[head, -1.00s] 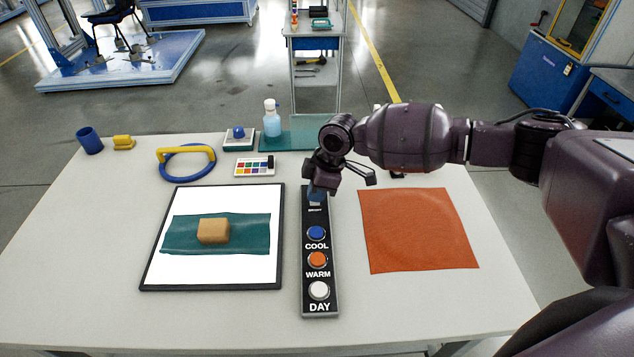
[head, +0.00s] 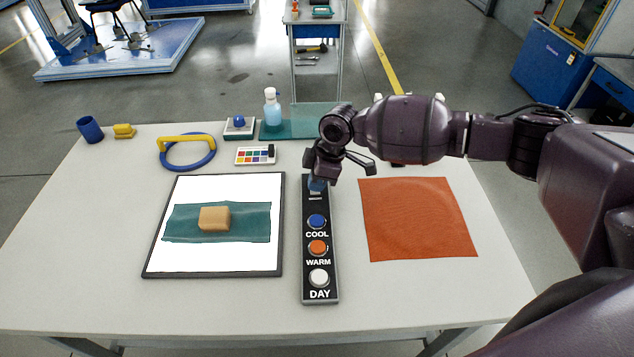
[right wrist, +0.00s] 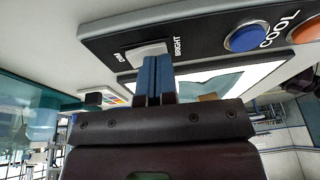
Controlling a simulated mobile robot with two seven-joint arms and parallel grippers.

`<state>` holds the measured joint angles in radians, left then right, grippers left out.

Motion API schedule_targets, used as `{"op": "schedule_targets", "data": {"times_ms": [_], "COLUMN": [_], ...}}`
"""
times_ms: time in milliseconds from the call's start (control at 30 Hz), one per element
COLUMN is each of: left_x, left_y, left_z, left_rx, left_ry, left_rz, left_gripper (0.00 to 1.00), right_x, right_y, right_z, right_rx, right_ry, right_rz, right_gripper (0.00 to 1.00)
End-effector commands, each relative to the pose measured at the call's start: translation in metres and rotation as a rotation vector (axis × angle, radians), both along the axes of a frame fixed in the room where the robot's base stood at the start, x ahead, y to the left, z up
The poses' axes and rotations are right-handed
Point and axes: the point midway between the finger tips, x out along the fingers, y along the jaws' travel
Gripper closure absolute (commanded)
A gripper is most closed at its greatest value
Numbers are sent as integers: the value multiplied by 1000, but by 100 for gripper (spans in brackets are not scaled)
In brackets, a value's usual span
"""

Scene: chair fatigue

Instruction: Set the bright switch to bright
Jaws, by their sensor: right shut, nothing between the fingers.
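The black control panel (head: 332,262) lies on the table with blue COOL, orange WARM and white DAY buttons. At its far end is the white bright switch (right wrist: 147,50), seen in the right wrist view between the words DIM and BRIGHT. My right gripper (head: 317,186) is shut and empty over that end of the panel. Its blue fingers (right wrist: 155,62) point at the switch and overlap its near edge; whether they touch it is unclear. In the head view the gripper hides the switch, and its tilt cannot be told. My left gripper is out of view.
A framed white board (head: 160,258) with a teal cloth and tan block lies left of the panel. An orange cloth (head: 418,218) lies right. A blue ring with yellow grip (head: 187,150), colour card (head: 255,156) and spray bottle (head: 272,106) stand behind.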

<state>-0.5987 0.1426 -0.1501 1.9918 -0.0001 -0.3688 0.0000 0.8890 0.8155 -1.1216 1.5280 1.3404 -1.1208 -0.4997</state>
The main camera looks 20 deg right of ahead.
Motion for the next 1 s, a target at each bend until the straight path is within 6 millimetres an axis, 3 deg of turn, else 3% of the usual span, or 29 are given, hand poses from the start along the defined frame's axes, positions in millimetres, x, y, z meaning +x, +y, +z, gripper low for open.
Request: {"op": "schedule_targets", "data": {"times_ms": [633, 1000], "left_x": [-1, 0], "left_y": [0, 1], "left_z": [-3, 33], "left_rx": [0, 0], "left_ry": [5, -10], "left_rz": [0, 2], "left_gripper": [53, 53], "right_x": [10, 2], "right_y": [-2, 5], "right_z": [5, 37], "right_rx": [0, 1], "right_ry": [0, -2], "right_rz": [0, -2], "right_gripper": [100, 100]}}
